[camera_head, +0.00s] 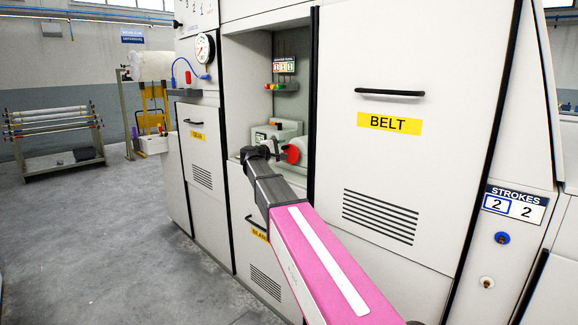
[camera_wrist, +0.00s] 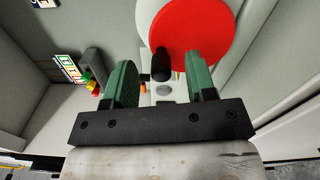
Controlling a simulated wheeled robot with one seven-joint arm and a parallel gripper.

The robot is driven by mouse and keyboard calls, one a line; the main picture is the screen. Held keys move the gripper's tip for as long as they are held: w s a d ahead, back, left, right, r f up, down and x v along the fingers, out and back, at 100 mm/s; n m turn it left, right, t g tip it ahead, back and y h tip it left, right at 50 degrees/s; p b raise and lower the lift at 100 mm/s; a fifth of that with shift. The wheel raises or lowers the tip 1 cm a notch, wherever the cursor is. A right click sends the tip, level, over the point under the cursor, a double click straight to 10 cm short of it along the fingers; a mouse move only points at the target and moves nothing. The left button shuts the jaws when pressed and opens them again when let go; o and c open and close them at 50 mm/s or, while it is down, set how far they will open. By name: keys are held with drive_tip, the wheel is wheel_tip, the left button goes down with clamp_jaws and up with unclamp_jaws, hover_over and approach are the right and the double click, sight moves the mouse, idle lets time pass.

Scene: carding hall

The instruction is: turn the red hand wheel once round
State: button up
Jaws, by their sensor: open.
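The red hand wheel (camera_head: 293,153) is mounted in the open recess of the machine, on a pale grey housing (camera_head: 288,130). In the wrist view the wheel (camera_wrist: 198,28) is a flat red disc at the top, with a short black handle (camera_wrist: 161,66) near its lower left edge. My gripper (camera_head: 270,148) is at the recess, just left of the wheel, partly hidden by its own dark wrist. In the wrist view my gripper (camera_wrist: 160,70) is open, its green-padded fingers on either side of the handle. Neither finger visibly presses on it.
The BELT door (camera_head: 400,200) with its black handle flanks the recess on the right. A pressure gauge (camera_head: 204,48) and a lower door (camera_head: 201,150) are on the left. Coloured indicators (camera_head: 282,87) hang inside the recess. Grey floor (camera_head: 110,240) is clear at left.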

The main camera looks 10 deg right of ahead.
drive_tip(key=shift+v, duration=2.4)
drive_tip(key=n, duration=0.3)
drive_tip(key=shift+s+a, duration=0.1)
drive_tip(key=shift+a, duration=0.15)
drive_tip(key=s+a+n, duration=0.1)
drive_tip(key=a+n, duration=0.1)
drive_tip(key=n, duration=1.3)
drive_tip(key=s+a+n, duration=0.1)
drive_tip(key=a+n, duration=0.1)
drive_tip(key=n, duration=1.3)
drive_tip(key=shift+n, duration=0.3)
drive_tip(key=shift+x, duration=6)
drive_tip(key=shift+s+d+f, duration=0.1)
drive_tip(key=shift+s, duration=0.1)
drive_tip(key=shift+c, duration=0.3)
